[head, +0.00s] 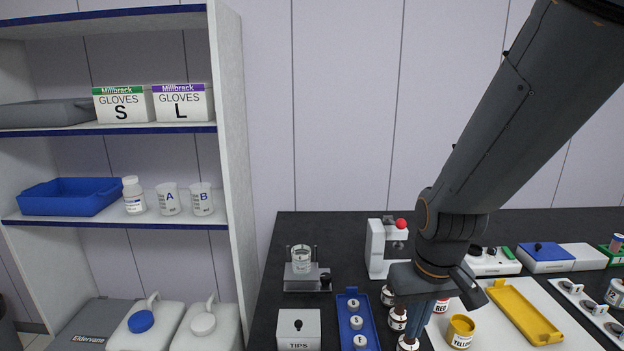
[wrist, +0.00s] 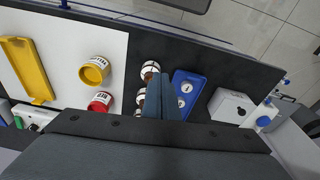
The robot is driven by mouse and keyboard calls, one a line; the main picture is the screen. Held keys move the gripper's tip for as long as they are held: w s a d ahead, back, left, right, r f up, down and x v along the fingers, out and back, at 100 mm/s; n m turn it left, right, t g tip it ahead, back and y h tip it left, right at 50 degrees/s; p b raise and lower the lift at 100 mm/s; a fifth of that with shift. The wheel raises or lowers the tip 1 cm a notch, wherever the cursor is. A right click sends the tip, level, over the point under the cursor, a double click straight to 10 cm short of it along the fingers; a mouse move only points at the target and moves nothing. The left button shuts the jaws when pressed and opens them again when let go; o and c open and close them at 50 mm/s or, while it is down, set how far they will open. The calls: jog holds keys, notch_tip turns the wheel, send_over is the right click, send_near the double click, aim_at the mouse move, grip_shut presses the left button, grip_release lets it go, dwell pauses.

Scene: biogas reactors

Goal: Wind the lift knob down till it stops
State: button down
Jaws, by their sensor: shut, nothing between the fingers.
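A small grey lift stand (head: 296,284) is on the dark bench, left of centre in the head view. A clear jar with a white label (head: 301,259) stands on it. A dark knob (head: 326,279) at its front right looks like the lift knob. My gripper (head: 411,335) is to the right of the stand and apart from it, pointing down over several brown bottles. In the wrist view my gripper (wrist: 163,82) is shut and empty above those bottles. The lift stand is not seen in the wrist view.
A white device with a red ball (head: 376,250) stands between the lift stand and my arm. A blue tray with round pieces (head: 369,318) and a white TIPS box (head: 299,331) are in front. A yellow jar (head: 460,331) and yellow tray (head: 524,312) are right. A shelf unit (head: 233,180) is left.

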jog(key=w+r+n+p, duration=0.2)
jog(key=w+r+p, duration=0.1)
jog(key=r, duration=0.1)
jog(key=n+g, duration=0.2)
jog(key=n, duration=1.9)
send_near(326, 278)
jog(key=d, duration=0.3)
jog(key=shift+w+f+b, duration=0.15)
jog(key=shift+f+b, duration=0.4)
jog(key=shift+f, duration=0.7)
jog(key=shift+w+f+b, duration=0.15)
jog(key=shift+f+b, duration=0.4)
jog(key=shift+f, duration=0.75)
jog(key=shift+w+f+b, duration=0.2)
jog(key=shift+f+b, duration=0.35)
jog(key=shift+f, duration=0.7)
jog(key=shift+w+a, duration=0.45)
jog(key=shift+w, duration=0.2)
jog(key=shift+w+a, duration=0.3)
jog(key=shift+a, duration=0.05)
